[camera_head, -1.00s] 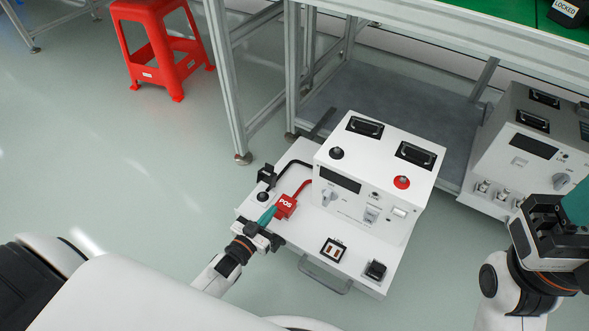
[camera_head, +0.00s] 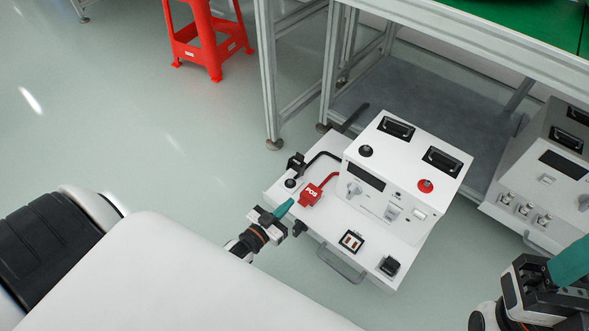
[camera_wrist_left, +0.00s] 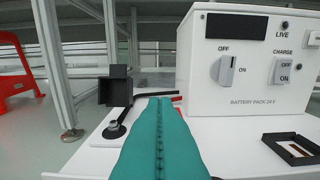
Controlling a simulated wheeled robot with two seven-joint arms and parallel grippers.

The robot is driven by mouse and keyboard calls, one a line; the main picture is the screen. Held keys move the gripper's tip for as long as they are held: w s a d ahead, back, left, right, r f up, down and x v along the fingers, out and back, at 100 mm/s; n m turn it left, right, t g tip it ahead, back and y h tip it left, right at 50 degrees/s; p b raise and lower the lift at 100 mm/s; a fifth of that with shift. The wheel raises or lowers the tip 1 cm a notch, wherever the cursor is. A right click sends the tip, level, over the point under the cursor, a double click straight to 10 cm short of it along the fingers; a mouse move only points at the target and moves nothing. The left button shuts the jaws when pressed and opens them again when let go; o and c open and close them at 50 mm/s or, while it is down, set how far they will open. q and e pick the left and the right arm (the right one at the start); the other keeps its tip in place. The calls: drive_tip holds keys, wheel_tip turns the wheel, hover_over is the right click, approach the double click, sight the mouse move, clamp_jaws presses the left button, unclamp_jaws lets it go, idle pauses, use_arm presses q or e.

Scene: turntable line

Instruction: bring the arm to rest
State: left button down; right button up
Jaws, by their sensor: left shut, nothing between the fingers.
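My left gripper (camera_head: 284,209) has teal fingers pressed together with nothing between them. In the left wrist view the shut fingers (camera_wrist_left: 160,135) point forward over the white base plate. In the head view its tips are just left of the red POS connector (camera_head: 310,195), with a small gap. The left wrist view does not clearly show that connector. My right gripper (camera_head: 570,268) is at the lower right edge; one teal finger shows and the rest is cut off.
A white battery pack (camera_head: 400,190) with knobs and switches stands on the plate (camera_head: 330,235). A black connector (camera_head: 296,162) and a terminal (camera_head: 290,183) are at the plate's left. A second unit (camera_head: 545,175) stands right, under the table. A red stool (camera_head: 208,40) stands back left; floor between is clear.

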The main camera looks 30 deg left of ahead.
use_arm(q)
drive_tip(key=shift+s+a+f, duration=0.1)
drive_tip(key=shift+s+f, duration=0.2)
drive_tip(key=shift+s, duration=0.55)
drive_tip(key=shift+s+a+f, duration=0.15)
drive_tip(key=shift+s+f, duration=0.2)
drive_tip(key=shift+s, duration=0.55)
drive_tip(key=shift+s+a+f, duration=0.1)
drive_tip(key=shift+s+f, duration=0.2)
drive_tip(key=shift+s, duration=0.55)
